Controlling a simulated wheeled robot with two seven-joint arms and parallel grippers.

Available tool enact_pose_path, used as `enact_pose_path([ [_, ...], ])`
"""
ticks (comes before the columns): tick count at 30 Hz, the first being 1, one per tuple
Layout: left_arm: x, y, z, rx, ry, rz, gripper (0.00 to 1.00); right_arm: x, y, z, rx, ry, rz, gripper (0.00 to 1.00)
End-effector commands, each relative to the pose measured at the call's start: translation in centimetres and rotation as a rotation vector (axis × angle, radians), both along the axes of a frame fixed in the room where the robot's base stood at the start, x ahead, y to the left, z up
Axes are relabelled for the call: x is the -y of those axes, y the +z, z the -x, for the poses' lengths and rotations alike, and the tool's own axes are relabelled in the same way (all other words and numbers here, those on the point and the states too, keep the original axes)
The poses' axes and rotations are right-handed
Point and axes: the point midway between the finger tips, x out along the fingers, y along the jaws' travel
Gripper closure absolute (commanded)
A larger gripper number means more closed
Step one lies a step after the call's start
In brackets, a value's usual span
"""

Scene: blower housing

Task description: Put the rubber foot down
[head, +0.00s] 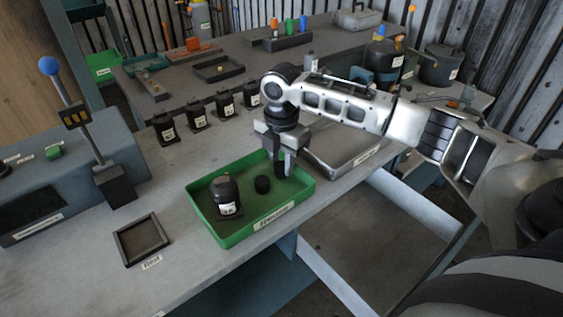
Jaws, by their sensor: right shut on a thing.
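My right gripper (281,162) points down over the right part of the green tray (207,224). Its fingers are shut on a small dark piece, which looks like the rubber foot (281,172); the fingers hide part of it. I cannot tell whether the piece touches the tray floor. A black blower housing (225,190) with a white label stands in the tray's left part. My left gripper is not in view.
Several black labelled housings (196,116) stand in a row behind the tray. A grey metal tray (333,157) lies to the right. A small dark square tray (142,240) lies front left, near a lever (77,110) with a blue knob. The bench between them is clear.

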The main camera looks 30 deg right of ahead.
Motion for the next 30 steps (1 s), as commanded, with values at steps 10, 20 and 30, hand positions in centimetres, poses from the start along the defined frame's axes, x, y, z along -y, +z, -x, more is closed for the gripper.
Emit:
enact_pose_path([
  [10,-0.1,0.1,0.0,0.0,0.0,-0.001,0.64,0.0,-1.1,0.0,0.002,0.0,-0.001,0.93],
  [20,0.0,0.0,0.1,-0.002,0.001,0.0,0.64,0.0,-1.4,0.0,0.002,0.0,-0.001,0.5],
  [30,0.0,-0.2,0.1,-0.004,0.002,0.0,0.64,0.0,-0.3,-0.1,0.005,0.0,-0.002,0.5],
])
